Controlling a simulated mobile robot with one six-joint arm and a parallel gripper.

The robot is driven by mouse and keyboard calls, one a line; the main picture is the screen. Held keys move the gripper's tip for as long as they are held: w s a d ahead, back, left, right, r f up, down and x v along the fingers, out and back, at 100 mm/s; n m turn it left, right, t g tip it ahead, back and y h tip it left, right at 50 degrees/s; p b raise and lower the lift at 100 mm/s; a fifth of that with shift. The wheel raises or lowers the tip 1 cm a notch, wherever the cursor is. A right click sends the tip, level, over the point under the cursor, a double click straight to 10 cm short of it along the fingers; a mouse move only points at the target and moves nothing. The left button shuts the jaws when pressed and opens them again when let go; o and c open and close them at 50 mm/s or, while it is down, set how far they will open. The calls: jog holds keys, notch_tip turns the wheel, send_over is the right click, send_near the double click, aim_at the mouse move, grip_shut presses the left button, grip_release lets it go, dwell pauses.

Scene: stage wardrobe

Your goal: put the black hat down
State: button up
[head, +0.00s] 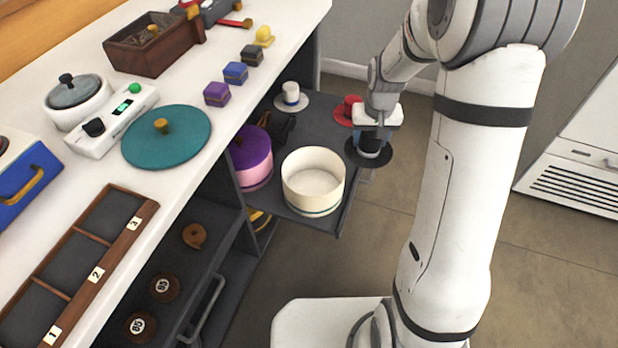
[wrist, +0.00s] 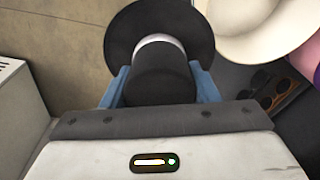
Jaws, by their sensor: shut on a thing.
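The black hat (head: 383,152) has a wide round brim and a pale band. It is in my gripper (head: 370,133), near the right edge of the pulled-out dark shelf. In the wrist view the black hat (wrist: 161,72) sits between the two blue fingers of my gripper (wrist: 160,85), which are shut on its crown. The brim lies beyond the fingertips, with tan floor showing to its left. I cannot tell whether the brim touches anything.
The dark shelf (head: 328,127) carries a white hat (head: 291,97), a red hat (head: 348,108), an open cream round box (head: 313,206) and a pink box with a purple lid (head: 252,157). A teal lid (head: 166,137) lies on the white counter (head: 185,185).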

jog(key=shift+w, duration=0.25)
jog(key=shift+a+r, duration=0.2)
jog(key=shift+a, duration=0.2)
jog(key=s+a+r+m+p, duration=0.1)
jog(key=s+a+r, duration=0.1)
jog(key=a, duration=0.5)
jog(key=s+a+r+m+p, duration=0.1)
jog(key=s+a+r+p, duration=0.15)
jog(key=a, duration=0.35)
jog(key=b, duration=0.5)
send_near(314, 188)
jog(key=shift+w+a+f+b, duration=0.15)
jog(key=shift+f+b, duration=0.4)
jog(key=shift+f, duration=0.65)
jog(key=shift+w+d+f+b, duration=0.1)
jog(key=shift+f+b, duration=0.4)
jog(key=shift+f, duration=0.7)
